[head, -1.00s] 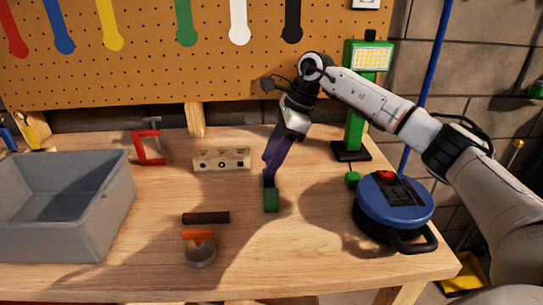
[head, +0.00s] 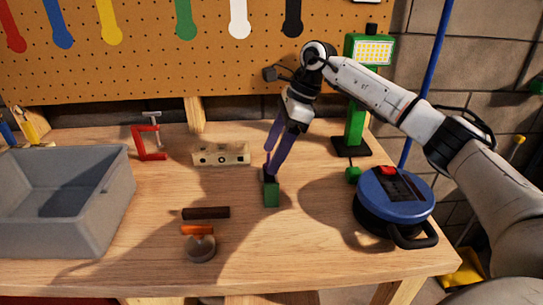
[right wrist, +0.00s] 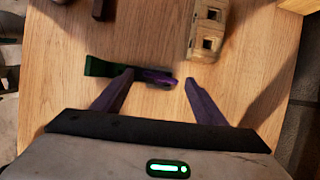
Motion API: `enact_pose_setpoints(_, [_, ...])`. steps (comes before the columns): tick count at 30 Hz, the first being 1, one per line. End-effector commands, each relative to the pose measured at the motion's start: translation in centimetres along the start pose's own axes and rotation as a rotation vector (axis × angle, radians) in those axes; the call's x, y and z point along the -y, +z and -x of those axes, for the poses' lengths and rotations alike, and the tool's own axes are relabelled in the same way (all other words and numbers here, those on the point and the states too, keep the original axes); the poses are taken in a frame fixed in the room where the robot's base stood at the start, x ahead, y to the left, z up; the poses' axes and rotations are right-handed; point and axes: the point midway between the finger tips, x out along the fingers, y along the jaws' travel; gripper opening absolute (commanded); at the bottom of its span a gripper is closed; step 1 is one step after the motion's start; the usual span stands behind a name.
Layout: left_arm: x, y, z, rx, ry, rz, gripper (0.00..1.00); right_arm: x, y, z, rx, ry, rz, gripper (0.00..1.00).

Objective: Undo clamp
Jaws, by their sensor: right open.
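A red C-shaped clamp (head: 150,144) with a grey screw stands on the bench at the back left, well left of my right gripper. My right gripper (head: 270,164) is open and points down, just above a green block-like piece (head: 271,194). In the right wrist view, this dark green piece (right wrist: 102,67) lies ahead of the parted fingers (right wrist: 158,76), with a dark and purple part at its end. I cannot tell whether a finger touches it. My left gripper is not in view.
A grey bin (head: 112,215) stands at left. A pale block with holes (head: 221,155), a dark bar (head: 206,213) and a round grey piece (head: 200,247) are near. A blue round device (head: 395,200) and green lamp (head: 355,125) are at right. The front middle is clear.

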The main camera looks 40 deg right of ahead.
Motion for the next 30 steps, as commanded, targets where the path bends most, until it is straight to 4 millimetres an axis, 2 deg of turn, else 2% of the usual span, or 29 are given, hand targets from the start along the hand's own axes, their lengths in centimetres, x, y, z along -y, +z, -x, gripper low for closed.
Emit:
enact_pose_setpoints(6, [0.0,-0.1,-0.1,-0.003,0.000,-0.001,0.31,0.1,0.1,4.6,0.003,-0.004,0.000,0.66])
enact_pose_setpoints(12, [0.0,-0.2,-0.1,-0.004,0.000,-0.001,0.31,0.0,0.1,7.7,0.000,-0.001,0.001,0.66])
enact_pose_setpoints(18, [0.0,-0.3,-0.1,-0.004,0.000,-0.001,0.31,-0.1,0.0,8.7,-0.001,0.002,0.001,0.66])
enact_pose_setpoints(30, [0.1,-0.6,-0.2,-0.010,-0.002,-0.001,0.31,-0.1,0.0,8.7,-0.001,0.001,0.000,0.66])
